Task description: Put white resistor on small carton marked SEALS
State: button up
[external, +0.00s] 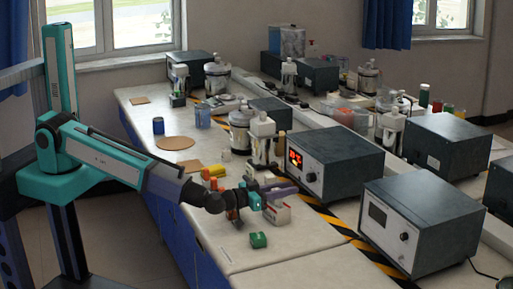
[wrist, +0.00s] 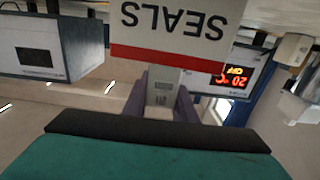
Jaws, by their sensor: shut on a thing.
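The small carton marked SEALS (wrist: 175,30) is white with a red band. It shows upside down at the top of the wrist view, close to the camera. In the external view a white and red carton (external: 278,214) stands at the bench front, just below my gripper (external: 282,189). In the wrist view the purple-grey fingers of my gripper (wrist: 172,95) are shut on a small pale block with faint print, seemingly the white resistor (wrist: 162,92). The carton hides part of the fingers and block. I cannot tell whether block and carton touch.
A green box (external: 258,240) lies in front of the carton. Orange and yellow cylinders (external: 213,172) lie left of my gripper. A grey instrument with a red display (external: 327,160) and another grey instrument (external: 420,225) stand behind and right. The bench front corner is clear.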

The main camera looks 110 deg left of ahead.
jog(key=o, duration=1)
jog(key=shift+r+p, duration=0.2)
jog(key=shift+p, duration=0.25)
jog(key=shift+b+v, duration=2.25)
jog(key=shift+v, duration=3.8)
